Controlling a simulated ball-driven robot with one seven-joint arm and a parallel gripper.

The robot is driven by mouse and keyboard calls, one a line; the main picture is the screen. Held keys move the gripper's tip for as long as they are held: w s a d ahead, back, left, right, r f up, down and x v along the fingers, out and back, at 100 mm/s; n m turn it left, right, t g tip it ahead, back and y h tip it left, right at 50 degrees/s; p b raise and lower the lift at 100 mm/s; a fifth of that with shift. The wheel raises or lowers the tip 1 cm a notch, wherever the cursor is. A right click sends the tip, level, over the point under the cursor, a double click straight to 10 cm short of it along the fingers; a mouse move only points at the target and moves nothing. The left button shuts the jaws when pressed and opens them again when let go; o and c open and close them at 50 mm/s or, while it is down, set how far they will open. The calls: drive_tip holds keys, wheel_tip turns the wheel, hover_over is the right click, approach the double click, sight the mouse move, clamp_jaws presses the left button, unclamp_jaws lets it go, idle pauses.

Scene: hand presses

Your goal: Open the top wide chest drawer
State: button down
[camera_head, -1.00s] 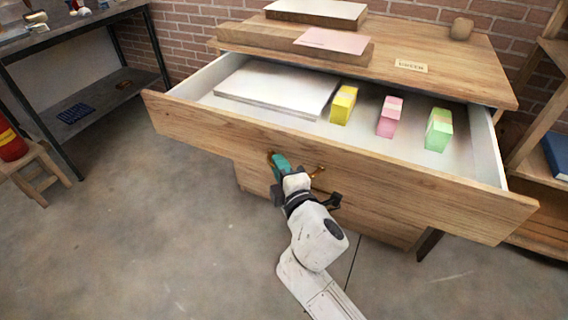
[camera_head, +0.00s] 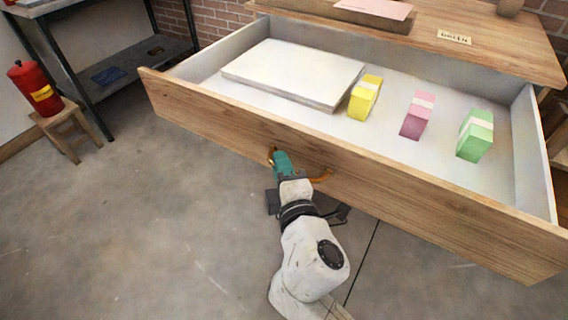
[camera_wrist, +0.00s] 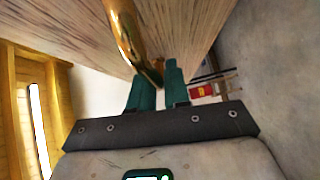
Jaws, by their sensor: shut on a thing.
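The top wide drawer (camera_head: 330,172) of the wooden chest (camera_head: 500,45) stands pulled far out, its inside in plain view. My gripper (camera_head: 279,160) is at the drawer's front, shut on its brass handle (camera_head: 322,176). In the wrist view the teal fingers of my gripper (camera_wrist: 158,85) close at the brass handle (camera_wrist: 126,35), close to the wooden drawer front (camera_wrist: 175,25). The exact contact between fingers and handle is partly hidden.
In the drawer lie a white paper stack (camera_head: 292,75) and yellow (camera_head: 365,97), pink (camera_head: 417,115) and green (camera_head: 475,135) bundles. A red canister (camera_head: 35,88) stands on a wooden stool (camera_head: 62,128) at left, near a dark workbench (camera_head: 110,70). The floor in front is clear.

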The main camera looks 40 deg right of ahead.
drive_tip(key=c, duration=1.2)
unclamp_jaws()
drive_tip(key=v, duration=1)
drive_tip(key=shift+s+a, duration=0.15)
drive_tip(key=shift+s, duration=0.2)
